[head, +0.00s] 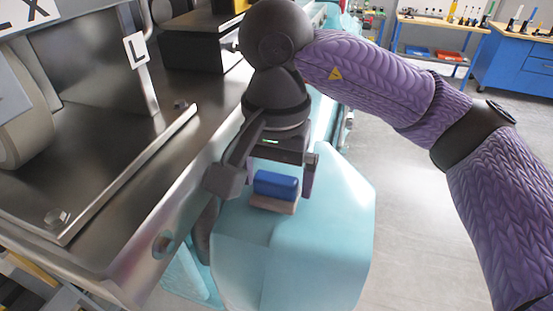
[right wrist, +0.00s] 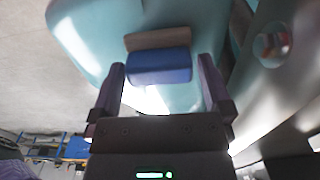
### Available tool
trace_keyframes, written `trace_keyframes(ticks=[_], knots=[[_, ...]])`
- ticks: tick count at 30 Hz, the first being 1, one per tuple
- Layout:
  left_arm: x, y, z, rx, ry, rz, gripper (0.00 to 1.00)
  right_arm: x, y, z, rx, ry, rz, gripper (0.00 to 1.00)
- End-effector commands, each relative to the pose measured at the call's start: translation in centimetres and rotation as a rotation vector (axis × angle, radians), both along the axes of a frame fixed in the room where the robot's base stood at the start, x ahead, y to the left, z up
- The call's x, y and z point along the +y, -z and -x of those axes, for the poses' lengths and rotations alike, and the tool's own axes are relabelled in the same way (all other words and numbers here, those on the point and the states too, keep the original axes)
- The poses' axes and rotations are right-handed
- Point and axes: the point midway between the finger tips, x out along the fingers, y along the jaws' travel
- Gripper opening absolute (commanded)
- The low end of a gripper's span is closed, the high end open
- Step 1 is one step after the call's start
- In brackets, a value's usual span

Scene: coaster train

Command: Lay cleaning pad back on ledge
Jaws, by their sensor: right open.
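The cleaning pad (head: 275,184) has a blue upper part and a brownish-pink base. It rests on the light teal ledge (head: 335,215), near its upper end. My right gripper (head: 266,177) is open, with one finger on each side of the pad. In the right wrist view the pad (right wrist: 160,66) lies between the spread finger ends, with a visible gap on both sides. The teal surface (right wrist: 85,35) shows behind it. My left gripper is not in view.
A metal coaster track structure (head: 120,170) with a rail and bolts stands close on the left. A black box (head: 200,52) sits on it. Workbenches (head: 515,70) with tools are at the back right. The grey floor on the right is clear.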

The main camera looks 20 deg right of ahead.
Motion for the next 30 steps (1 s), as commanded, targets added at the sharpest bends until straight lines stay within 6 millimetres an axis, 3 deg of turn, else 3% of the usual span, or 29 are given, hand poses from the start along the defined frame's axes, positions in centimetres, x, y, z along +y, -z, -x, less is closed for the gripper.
trace_keyframes(ticks=[5,12,15,19,30], knots=[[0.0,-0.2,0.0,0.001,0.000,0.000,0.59,0.1,-3.0,-0.1,-0.006,0.000,-0.001,1.00],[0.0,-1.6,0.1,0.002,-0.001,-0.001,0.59,0.0,-9.6,0.0,-0.006,0.002,0.000,1.00],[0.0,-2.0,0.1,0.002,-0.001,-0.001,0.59,0.1,-11.3,0.0,-0.002,0.002,0.000,1.00],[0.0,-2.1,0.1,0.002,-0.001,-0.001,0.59,0.0,-12.1,0.0,-0.001,0.000,-0.001,1.00],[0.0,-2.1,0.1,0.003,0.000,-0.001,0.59,0.0,-12.1,0.0,0.000,0.000,0.000,1.00]])
